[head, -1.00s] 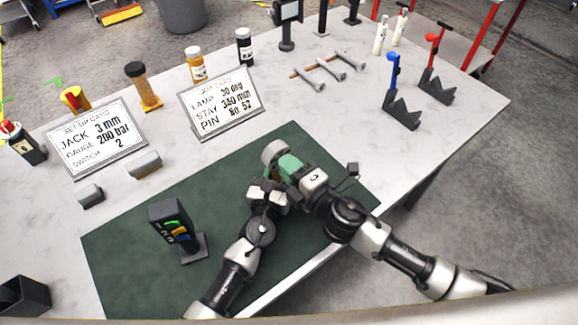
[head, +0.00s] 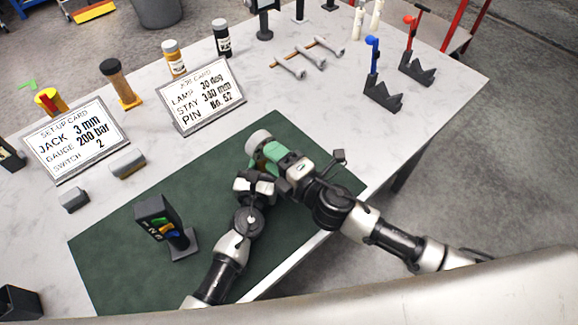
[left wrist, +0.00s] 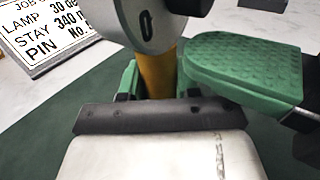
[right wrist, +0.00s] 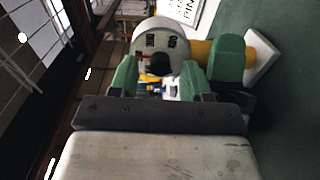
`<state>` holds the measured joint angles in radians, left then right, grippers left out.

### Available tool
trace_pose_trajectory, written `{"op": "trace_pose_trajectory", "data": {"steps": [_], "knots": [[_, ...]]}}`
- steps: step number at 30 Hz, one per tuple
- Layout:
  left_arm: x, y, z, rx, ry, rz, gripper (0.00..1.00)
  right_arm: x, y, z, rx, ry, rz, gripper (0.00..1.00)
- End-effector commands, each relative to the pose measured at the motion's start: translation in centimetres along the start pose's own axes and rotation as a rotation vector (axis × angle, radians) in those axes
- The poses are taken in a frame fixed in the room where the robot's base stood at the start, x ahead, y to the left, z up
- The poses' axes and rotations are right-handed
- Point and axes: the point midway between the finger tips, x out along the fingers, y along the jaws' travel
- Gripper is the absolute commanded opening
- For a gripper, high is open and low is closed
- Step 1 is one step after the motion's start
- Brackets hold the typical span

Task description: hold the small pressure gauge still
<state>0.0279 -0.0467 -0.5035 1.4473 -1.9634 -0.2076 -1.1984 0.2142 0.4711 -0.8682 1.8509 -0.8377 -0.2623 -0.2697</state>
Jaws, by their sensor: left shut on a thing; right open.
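The small pressure gauge, with a round grey head (head: 258,140), is at the far part of the green mat. In the left wrist view its yellow stem (left wrist: 158,75) stands between the green pads of my left gripper (left wrist: 160,88), which is shut on it. In the right wrist view the gauge head (right wrist: 163,42) is just beyond the spread green fingers of my right gripper (right wrist: 160,85), which is open; I cannot tell whether they touch it. A pale base (right wrist: 262,58) shows past the stem. In the head view both grippers partly hide the gauge.
A dark box with coloured levers (head: 157,218) stands on the green mat (head: 110,250). A set-up card (head: 72,140) and a job card (head: 200,95) stand behind. Bottles, metal rods (head: 305,58) and dark stands (head: 383,97) occupy the back. The mat's left part is mostly clear.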

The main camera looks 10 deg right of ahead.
Motion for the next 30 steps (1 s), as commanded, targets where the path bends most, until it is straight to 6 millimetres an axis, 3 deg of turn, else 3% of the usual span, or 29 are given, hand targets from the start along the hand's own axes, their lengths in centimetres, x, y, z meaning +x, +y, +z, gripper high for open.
{"op": "trace_pose_trajectory", "data": {"steps": [15, 22, 30], "knots": [[0.0, 0.0, -0.1, 0.001, 0.002, 0.0, 0.0, -9.3, -0.1, -0.1, 0.001, 0.0, -0.004, 0.47], [0.0, 0.0, -0.1, 0.001, 0.001, 0.0, 0.0, -11.2, -0.1, 0.0, 0.0, -0.001, -0.002, 0.47], [0.0, 0.0, -0.1, 0.001, 0.001, 0.0, 0.0, -11.5, 0.0, 0.0, -0.001, 0.001, 0.0, 0.47]]}}
